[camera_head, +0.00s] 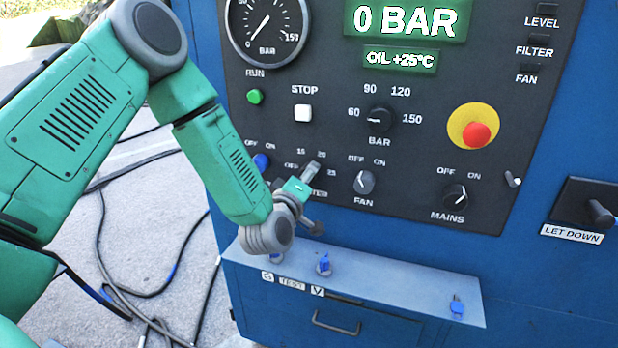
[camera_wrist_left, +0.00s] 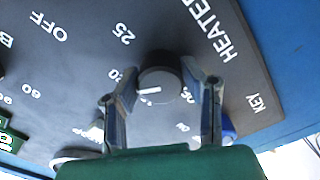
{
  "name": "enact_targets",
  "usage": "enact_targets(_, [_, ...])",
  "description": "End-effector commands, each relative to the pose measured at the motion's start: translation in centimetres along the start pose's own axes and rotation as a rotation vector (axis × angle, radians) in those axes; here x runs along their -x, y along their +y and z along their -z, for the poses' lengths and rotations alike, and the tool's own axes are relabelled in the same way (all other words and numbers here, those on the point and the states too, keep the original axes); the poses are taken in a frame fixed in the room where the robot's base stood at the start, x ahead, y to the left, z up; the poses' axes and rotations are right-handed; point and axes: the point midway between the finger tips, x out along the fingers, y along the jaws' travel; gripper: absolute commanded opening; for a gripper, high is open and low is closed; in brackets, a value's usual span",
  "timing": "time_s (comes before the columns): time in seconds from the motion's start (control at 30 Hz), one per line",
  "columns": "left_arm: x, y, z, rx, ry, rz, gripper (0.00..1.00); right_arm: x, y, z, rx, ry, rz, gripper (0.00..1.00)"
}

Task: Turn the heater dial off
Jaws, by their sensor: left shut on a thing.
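The heater dial (camera_wrist_left: 162,72) is a round dark knob with a white pointer line. In the left wrist view it sits between the two fingers of my left gripper (camera_wrist_left: 159,80). The pointer is aimed to the left in that view, near the 20 mark; the 25 mark lies above it. The HEATER label is to the right of the dial. In the head view my left gripper (camera_head: 304,180) is at the heater dial on the lower panel, and it covers most of the dial. The fingers are shut on it. My right gripper is not in view.
The fan dial (camera_head: 364,183) is close on the right, with the mains dial (camera_head: 455,197) beyond. A blue key switch (camera_head: 261,162) is close on the left. A ledge (camera_head: 390,284) with blue valves juts out below. Cables lie on the ground at left.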

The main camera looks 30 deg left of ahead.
Motion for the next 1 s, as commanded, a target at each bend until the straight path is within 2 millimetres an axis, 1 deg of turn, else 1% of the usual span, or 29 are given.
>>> enact_targets(0.03, [0.1,-0.3,0.1,-0.001,0.002,0.007,0.07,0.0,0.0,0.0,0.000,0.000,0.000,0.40])
enact_targets(0.2, [0.1,-0.3,0.1,-0.002,0.002,0.007,0.07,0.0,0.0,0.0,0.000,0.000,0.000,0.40])
enact_targets(0.23, [0.1,-0.3,0.1,-0.002,0.002,0.007,0.46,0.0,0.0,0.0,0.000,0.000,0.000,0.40])
enact_targets(0.27, [0.1,-0.3,0.1,-0.002,0.001,0.007,0.56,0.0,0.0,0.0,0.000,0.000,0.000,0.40])
enact_targets(0.57, [0.1,-0.1,0.0,-0.002,0.000,0.003,0.56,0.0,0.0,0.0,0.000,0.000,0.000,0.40])
enact_targets(0.67, [0.5,-0.1,0.0,-0.002,0.000,0.003,0.56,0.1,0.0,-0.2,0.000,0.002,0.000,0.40])
enact_targets(0.77, [1.8,-0.2,0.0,-0.001,-0.001,0.005,0.56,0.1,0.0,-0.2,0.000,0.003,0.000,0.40])
enact_targets(1.0, [6.9,-0.3,0.0,0.000,-0.003,0.008,0.56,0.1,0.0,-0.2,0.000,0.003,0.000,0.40])
